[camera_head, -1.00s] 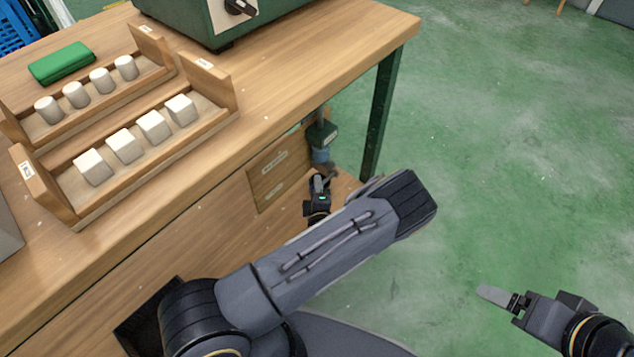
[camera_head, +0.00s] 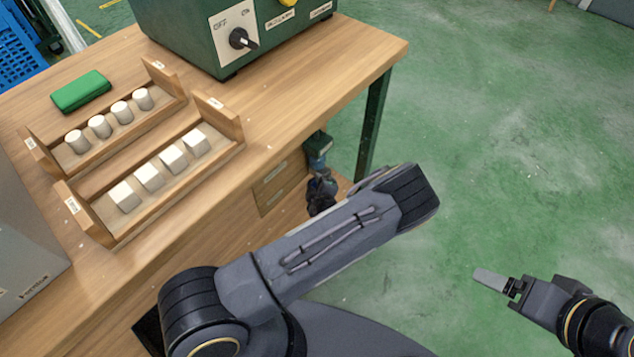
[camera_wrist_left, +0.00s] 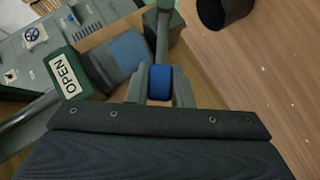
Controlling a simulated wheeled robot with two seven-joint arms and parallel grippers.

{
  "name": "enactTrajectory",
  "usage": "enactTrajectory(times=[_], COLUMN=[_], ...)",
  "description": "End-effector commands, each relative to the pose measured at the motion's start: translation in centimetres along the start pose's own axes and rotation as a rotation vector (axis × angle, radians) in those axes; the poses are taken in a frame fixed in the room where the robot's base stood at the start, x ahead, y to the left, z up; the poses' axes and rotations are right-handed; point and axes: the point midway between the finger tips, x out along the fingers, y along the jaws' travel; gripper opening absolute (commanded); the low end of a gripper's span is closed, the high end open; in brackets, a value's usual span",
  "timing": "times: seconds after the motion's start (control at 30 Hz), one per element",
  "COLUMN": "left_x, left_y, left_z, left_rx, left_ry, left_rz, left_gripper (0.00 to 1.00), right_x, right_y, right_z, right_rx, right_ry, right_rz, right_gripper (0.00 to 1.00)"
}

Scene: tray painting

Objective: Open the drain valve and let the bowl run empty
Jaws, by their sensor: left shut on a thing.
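Under the bench top, a green valve body (camera_head: 318,143) with a blue part below it shows in the head view. My left gripper (camera_head: 321,183) is at that blue part, small and dark there. In the left wrist view, my left gripper (camera_wrist_left: 160,72) is shut on a blue valve handle (camera_wrist_left: 160,88), one finger on each side. I cannot make out the bowl.
Two wooden racks (camera_head: 232,122), one with white cubes and one with white cylinders, stand on the bench (camera_head: 310,85). A green machine (camera_head: 185,38) with a black knob stands behind. A dark container (camera_wrist_left: 222,8) shows in the wrist view. Green floor lies open to the right.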

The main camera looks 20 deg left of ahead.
Motion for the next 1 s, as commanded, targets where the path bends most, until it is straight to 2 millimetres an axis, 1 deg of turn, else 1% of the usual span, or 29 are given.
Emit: enactTrajectory(times=[0.23, 0.27, 0.4, 0.43, 0.67, 0.77, 0.87, 1.0], left_x=[0.0, 0.0, 0.0, 0.0, 0.0, -0.5, -1.7, -4.3], left_y=[-0.1, -0.1, -0.1, -0.1, 0.0, 0.0, 0.1, 0.2], left_z=[0.0, 0.0, 0.0, 0.0, 0.0, 0.0, 0.0, 0.0], left_rx=[0.0, 0.0, -0.001, -0.001, -0.001, -0.001, 0.001, 0.002], left_ry=[0.0, 0.0, 0.0, 0.0, 0.0, 0.0, -0.002, -0.002], left_rz=[-0.002, -0.002, -0.001, -0.001, 0.0, 0.0, 0.001, 0.0], left_gripper=[0.0, 0.21, 0.39, 0.42, 0.42, 0.42, 0.42, 0.42], right_x=[0.0, 0.0, 0.0, 0.0, 0.0, -0.1, -0.5, -1.0], right_y=[0.0, 0.0, 0.0, 0.0, 0.0, -0.1, -0.2, -0.5], right_z=[0.0, 0.0, 0.0, 0.0, 0.0, -0.1, -0.2, -0.5], right_rx=[0.0, 0.0, 0.0, 0.0, 0.0, 0.0, 0.0, 0.0], right_ry=[0.0, 0.0, 0.0, 0.0, 0.0, 0.0, 0.0, 0.0], right_rz=[0.0, 0.0, 0.0, 0.0, 0.0, 0.0, 0.0, 0.0], right_gripper=[0.82, 0.82, 0.82, 0.82, 0.82, 0.82, 0.82, 0.82])
